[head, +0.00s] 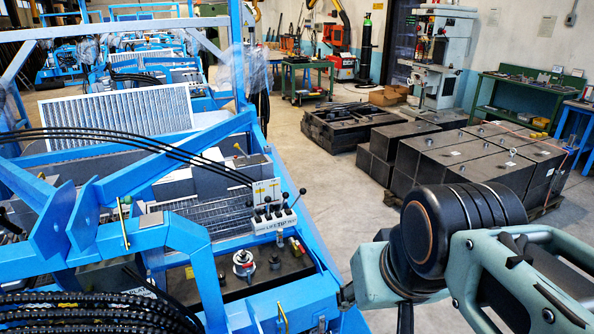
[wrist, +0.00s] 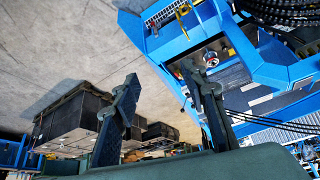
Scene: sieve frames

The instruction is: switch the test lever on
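A bank of several small levers with black knobs (head: 269,212) stands on a white labelled block (head: 272,225) on the blue machine frame (head: 322,258). The label is too small to read surely, so I cannot tell which is the test lever or how it is set. In the wrist view my gripper (wrist: 160,78) is open and empty, its two dark fingers wide apart. The right finger overlaps the machine, and the levers are not clearly visible there. In the head view my arm is at lower right, apart from the lever block; the fingertips cannot be made out.
A silver round fitting (head: 243,263) sits in front of the levers; a similar one shows in the wrist view (wrist: 210,58). Black hoses (head: 120,140) arch over the machine. Dark crates (head: 470,160) stand behind my arm. Grey floor (head: 315,190) lies free between machine and crates.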

